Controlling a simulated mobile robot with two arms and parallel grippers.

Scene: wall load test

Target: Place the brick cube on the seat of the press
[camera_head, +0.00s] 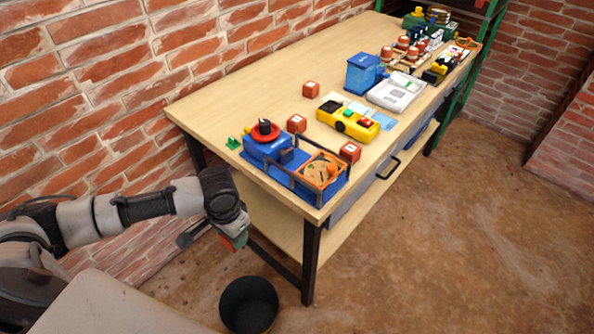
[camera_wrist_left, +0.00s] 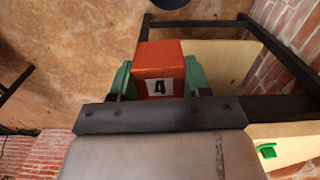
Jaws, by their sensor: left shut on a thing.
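My left gripper (camera_head: 232,241) hangs off the near left end of the workbench, lower than its top. In the left wrist view its green fingers (camera_wrist_left: 194,78) are shut on a red-orange brick cube (camera_wrist_left: 160,65) with a white label reading 4. In the head view only a bit of the cube shows. On the near end of the bench stands a blue machine (camera_head: 262,147) with a red and black knob, which looks like the press. An orange-framed plate (camera_head: 321,171) sits at its right end, inside dark rails. My right gripper is out of view.
Three more brick cubes lie on the bench (camera_head: 225,101): one at the back (camera_head: 311,89), one in the middle (camera_head: 297,124), one near the front edge (camera_head: 350,152). A yellow device (camera_head: 347,121) stands beyond. A black bin (camera_head: 249,304) is on the floor.

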